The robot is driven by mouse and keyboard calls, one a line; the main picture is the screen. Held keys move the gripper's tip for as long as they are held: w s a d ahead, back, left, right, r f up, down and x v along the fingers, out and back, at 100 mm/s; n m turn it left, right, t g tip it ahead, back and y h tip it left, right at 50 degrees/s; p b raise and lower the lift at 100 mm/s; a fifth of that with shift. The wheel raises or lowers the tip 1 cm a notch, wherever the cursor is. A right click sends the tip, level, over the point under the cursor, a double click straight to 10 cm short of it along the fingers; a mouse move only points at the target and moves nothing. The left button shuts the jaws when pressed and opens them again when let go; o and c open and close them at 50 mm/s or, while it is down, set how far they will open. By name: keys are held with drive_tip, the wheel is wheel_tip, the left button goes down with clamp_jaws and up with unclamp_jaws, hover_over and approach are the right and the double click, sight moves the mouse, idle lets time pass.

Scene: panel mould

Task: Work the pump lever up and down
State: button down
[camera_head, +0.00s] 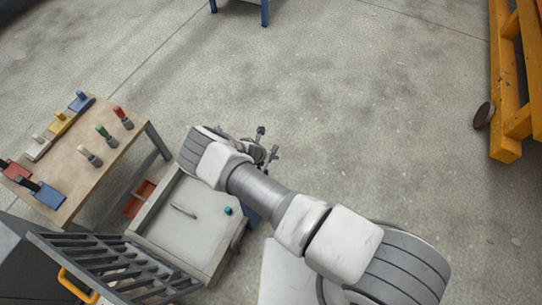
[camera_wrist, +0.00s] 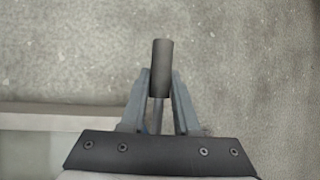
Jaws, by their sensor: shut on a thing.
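The pump lever shows in the wrist view as a dark grey cylindrical grip (camera_wrist: 162,62) on a thinner grey rod. My gripper (camera_wrist: 162,84) is shut on this grip, one finger on each side, and the grip's end stands out past the fingertips. In the head view my gripper (camera_head: 262,150) is beyond the far right corner of the panel mould (camera_head: 178,242), a pale shallow tray with a raised rim. My arm hides part of the lever there, and I cannot make out its lower end or the pump body clearly.
A wooden-topped table (camera_head: 97,170) at left carries several coloured blocks and handles. A dark slatted grate (camera_head: 100,262) stands at the mould's near left. A green knob (camera_head: 228,210) is on the mould. An orange frame (camera_head: 505,140) stands at right.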

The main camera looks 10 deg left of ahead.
drive_tip(key=c, duration=0.7)
unclamp_jaws()
drive_tip(key=shift+o, duration=0.2)
drive_tip(key=p+v, duration=0.5)
drive_tip(key=v, duration=1.2)
drive_tip(key=shift+r, duration=0.2)
drive_tip(key=shift+s, duration=0.1)
